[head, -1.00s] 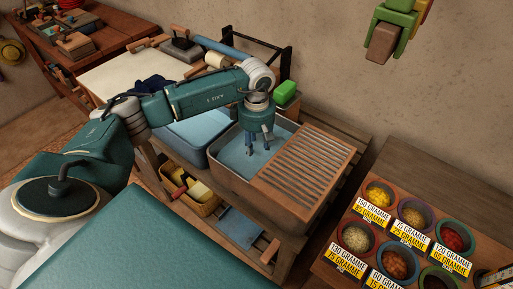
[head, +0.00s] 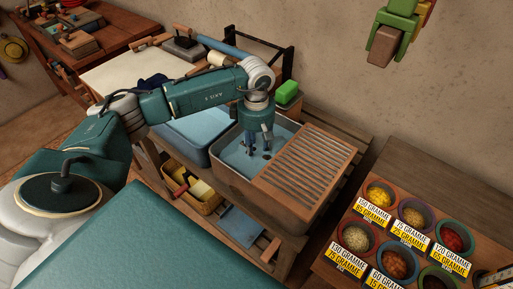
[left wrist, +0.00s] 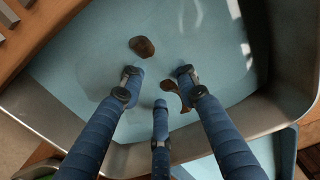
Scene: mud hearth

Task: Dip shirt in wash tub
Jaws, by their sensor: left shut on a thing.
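The wash tub (head: 228,166) is a metal basin with pale blue water, left of a slatted wooden washboard. My left gripper (head: 258,153) points down into it, its fingertips at the water. In the left wrist view, the blue-wrapped fingers (left wrist: 160,95) are drawn in over the water inside the tub (left wrist: 262,60). Small brown patches, apparently parts of the shirt (left wrist: 142,46), show at the surface by the fingertips. The rest of it cannot be seen, and the hold itself is hidden. My right gripper is not in view.
The slatted washboard (head: 308,165) adjoins the tub on the right. A green block (head: 287,91) sits at its back corner. A second blue basin (head: 186,130) is on the left. A yellow basket (head: 193,190) is below. Bowls of coloured powder (head: 396,264) stand at the right.

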